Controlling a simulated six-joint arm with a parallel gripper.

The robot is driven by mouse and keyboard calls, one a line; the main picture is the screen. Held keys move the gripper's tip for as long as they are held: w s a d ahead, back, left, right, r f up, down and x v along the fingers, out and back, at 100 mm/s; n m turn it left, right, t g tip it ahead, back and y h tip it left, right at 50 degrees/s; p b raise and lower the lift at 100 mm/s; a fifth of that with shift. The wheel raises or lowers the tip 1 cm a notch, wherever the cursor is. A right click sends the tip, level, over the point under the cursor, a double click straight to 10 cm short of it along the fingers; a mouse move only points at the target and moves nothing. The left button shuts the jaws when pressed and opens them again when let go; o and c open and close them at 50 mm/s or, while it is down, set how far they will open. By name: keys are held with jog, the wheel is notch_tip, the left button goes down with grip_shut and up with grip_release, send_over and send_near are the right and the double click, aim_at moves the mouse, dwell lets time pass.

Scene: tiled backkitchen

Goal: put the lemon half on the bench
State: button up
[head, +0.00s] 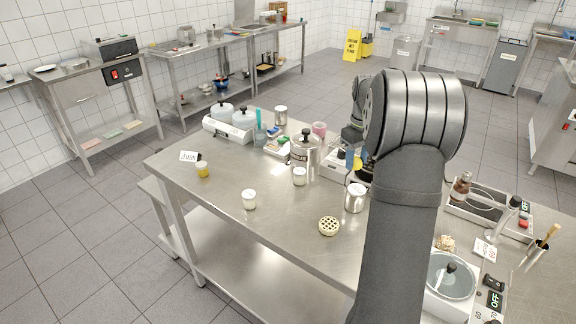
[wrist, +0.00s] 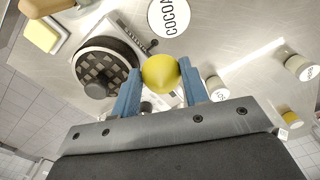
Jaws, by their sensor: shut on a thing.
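The lemon half (wrist: 162,73) is yellow and rounded, and sits between the two blue fingers of my gripper (wrist: 160,82) in the wrist view. My gripper is shut on it. The fingers press on its left and right sides, and the lemon half is above the bench, with bench-top items behind it. The steel bench (head: 225,180) fills the middle of the head view, and its top also shows in the wrist view (wrist: 235,45).
A jar marked cocoa (wrist: 170,16) and a round black gridded appliance (wrist: 106,68) lie under the gripper. White-lidded jars (head: 249,199), a perforated round piece (head: 329,226) and a large canister (head: 305,150) stand on the bench. The front left of its top is mostly clear.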

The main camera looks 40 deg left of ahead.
send_over(318, 184)
notch_tip(318, 184, down, 8)
jog(key=shift+s+r, duration=0.1)
jog(key=shift+f, duration=1.95)
jog(key=shift+f, duration=0.1)
jog(key=o, duration=0.7)
notch_tip(318, 184, up, 12)
jog(key=shift+f, duration=0.25)
jog(key=o, duration=0.4)
jog(key=shift+r, duration=0.4)
jog(key=shift+c, duration=0.2)
